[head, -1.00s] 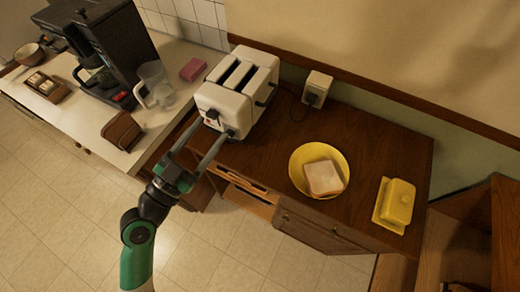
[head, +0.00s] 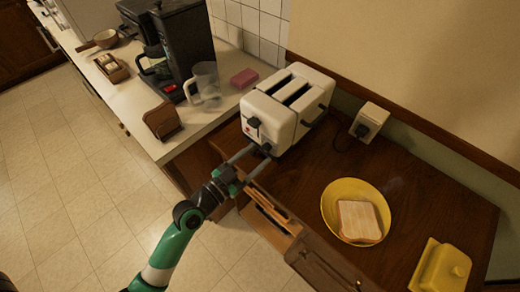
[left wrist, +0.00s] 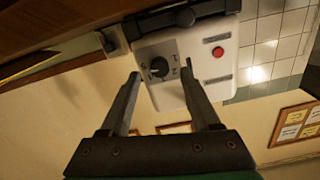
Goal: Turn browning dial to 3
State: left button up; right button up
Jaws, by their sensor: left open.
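The white two-slot toaster (head: 285,105) stands on the brown wooden counter in the head view. Its end face fills the upper middle of the left wrist view. The black browning dial (left wrist: 158,68) is on that face, with small dark marks beside it too fine to read. A red button (left wrist: 218,52) is to its right in that view. My left gripper (left wrist: 160,76) is open and empty, its two fingers pointing at the face on either side of the dial. Contact cannot be told. In the head view the left gripper (head: 258,157) is close to the toaster's near end. My right gripper is not in view.
A yellow plate (head: 328,208) with bread (head: 359,220) and a yellow butter dish (head: 441,268) are to the right. A wall outlet (head: 369,121) is behind the toaster. A clear jug (head: 205,85), pink sponge (head: 244,78) and coffee maker (head: 181,45) stand on the white counter.

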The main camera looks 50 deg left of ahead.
pick_arm(q)
jog(key=shift+w, duration=1.05)
grip_shut()
